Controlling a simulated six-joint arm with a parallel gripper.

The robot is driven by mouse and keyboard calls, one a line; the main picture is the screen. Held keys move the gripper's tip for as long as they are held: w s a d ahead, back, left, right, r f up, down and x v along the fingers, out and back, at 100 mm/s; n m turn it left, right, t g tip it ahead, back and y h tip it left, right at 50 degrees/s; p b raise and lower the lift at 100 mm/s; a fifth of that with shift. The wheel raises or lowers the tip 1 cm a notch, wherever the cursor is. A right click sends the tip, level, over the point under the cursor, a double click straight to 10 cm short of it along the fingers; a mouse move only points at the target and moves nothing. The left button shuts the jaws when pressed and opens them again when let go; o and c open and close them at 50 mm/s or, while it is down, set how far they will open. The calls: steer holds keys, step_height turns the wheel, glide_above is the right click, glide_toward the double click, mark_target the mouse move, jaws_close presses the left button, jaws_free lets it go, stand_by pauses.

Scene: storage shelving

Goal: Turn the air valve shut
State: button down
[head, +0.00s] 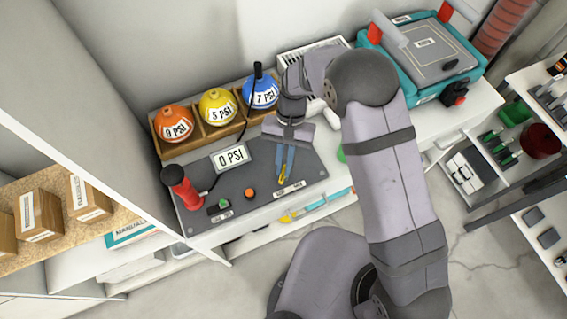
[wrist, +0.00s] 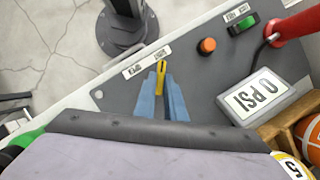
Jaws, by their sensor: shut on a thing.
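The air valve shows as a small yellow lever (wrist: 161,76) on the dark grey panel (wrist: 205,70), beside a white label. In the head view the yellow lever (head: 281,178) is mostly covered by the fingers. My gripper (wrist: 162,98) reaches down over the panel with its blue fingers on either side of the lever, shut on it. In the head view my gripper (head: 284,172) stands near the panel's right part. The valve's base is hidden.
A 0 PSI display (head: 231,157), a red pump (head: 182,187), an orange button (head: 250,192) and a green switch (head: 218,205) are on the panel. Behind are orange (head: 174,120), yellow (head: 216,103) and blue (head: 259,88) balls in a wooden rack. A teal case (head: 455,52) stands right.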

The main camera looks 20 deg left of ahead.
steer(key=shift+w+r+m, duration=0.1)
steer(key=shift+w+m, duration=0.05)
steer(key=shift+m, duration=0.45)
steer(key=shift+y, duration=0.3)
steer(key=c, duration=1.8)
jaws_free()
steer(key=shift+b+v, duration=0.85)
steer(key=shift+v, duration=2.8)
